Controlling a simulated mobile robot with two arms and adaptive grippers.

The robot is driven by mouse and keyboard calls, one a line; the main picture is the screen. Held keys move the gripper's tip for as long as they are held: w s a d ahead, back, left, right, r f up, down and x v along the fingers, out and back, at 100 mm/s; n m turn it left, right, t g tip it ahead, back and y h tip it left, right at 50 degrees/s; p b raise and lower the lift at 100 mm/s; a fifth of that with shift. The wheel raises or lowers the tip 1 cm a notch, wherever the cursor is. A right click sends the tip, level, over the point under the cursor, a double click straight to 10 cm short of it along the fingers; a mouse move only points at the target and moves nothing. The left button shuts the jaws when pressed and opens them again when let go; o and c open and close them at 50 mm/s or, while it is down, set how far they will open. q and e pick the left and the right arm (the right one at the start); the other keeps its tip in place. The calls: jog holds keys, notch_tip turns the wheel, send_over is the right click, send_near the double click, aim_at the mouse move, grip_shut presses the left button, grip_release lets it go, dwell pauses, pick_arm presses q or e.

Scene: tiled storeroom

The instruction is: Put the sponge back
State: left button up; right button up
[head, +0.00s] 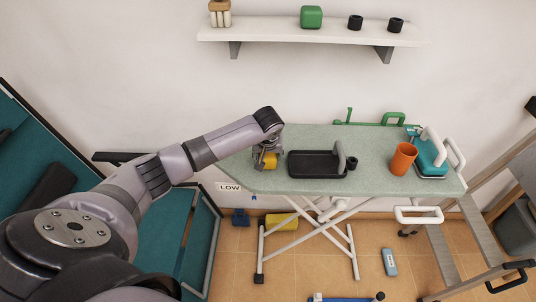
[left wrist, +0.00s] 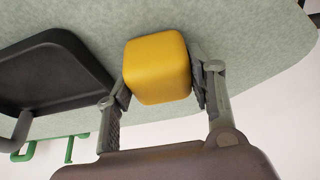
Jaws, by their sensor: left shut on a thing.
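A yellow rounded block (head: 270,161), which I take to be the sponge, is at the left end of the green ironing-board-like table (head: 375,145). My left gripper (head: 265,159) is shut on it. In the left wrist view the sponge (left wrist: 157,66) sits between the two fingers, with the green top behind it. I cannot tell whether it touches the top. A black shallow tray (head: 312,172) lies to its right, apart from it; the tray's dark rim (left wrist: 62,38) shows at left in the left wrist view. My right gripper is not in view.
An orange cup (head: 403,159), a small black cup (head: 352,163) and a teal iron-like object (head: 429,153) stand right of the tray. A wall shelf (head: 330,30) holds several items. A yellow object (head: 281,221) and a blue-grey box (head: 389,262) lie on the floor.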

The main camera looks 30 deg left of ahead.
pick_arm(q)
jog(key=shift+f, duration=0.15)
jog(key=o, duration=1)
jog(key=shift+r, duration=0.25)
jog(key=v, duration=1.2)
jog(key=shift+a+b, duration=0.1)
jog(key=shift+b, duration=0.2)
